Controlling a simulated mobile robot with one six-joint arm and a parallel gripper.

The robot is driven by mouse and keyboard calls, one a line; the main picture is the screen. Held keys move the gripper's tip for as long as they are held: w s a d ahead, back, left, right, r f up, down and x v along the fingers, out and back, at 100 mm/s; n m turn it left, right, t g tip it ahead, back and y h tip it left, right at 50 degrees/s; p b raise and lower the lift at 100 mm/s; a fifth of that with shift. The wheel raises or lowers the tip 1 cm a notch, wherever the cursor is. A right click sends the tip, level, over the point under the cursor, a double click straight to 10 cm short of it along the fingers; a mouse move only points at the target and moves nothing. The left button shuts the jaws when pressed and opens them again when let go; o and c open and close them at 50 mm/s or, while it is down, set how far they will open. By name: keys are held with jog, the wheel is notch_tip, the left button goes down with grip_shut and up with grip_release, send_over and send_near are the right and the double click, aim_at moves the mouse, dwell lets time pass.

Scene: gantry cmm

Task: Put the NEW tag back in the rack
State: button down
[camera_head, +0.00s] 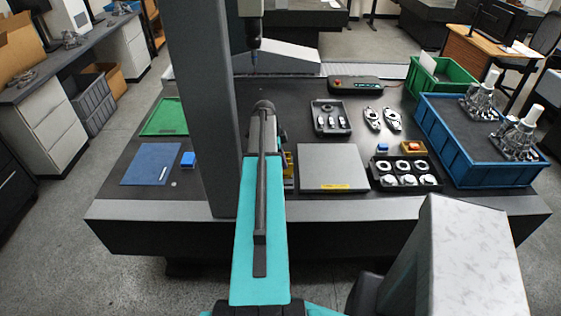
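I cannot pick out a NEW tag; no lettering is readable at this size. I cannot make out the tag rack for certain either. A small yellow-and-dark item (288,170) shows partly beside my teal arm, which hides the rest of it. My arm reaches forward over the middle of the dark table (330,215). My gripper's fingers are hidden behind my own wrist and arm, so neither their opening nor anything in them shows.
A grey column stands left of my arm, near a hanging probe (254,50). A grey plate (332,168), a black parts tray (405,181) and a blue crate (480,172) stand to the right. Blue (150,164) and green (165,119) mats lie left.

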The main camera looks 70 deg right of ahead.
jog(key=shift+f, duration=0.1)
jog(key=shift+w+f+b, duration=0.1)
jog(key=shift+f+b, duration=0.35)
jog(key=shift+f, duration=0.6)
jog(key=shift+f, duration=0.15)
jog(key=shift+a+f+b, duration=0.1)
jog(key=shift+f+b, duration=0.5)
jog(key=shift+f, duration=0.2)
jog(key=shift+f+b, duration=0.35)
jog(key=shift+b, duration=0.1)
dwell(1.1)
jog(key=shift+f+b, duration=1.15)
jog(key=shift+f, duration=0.45)
dwell(1.4)
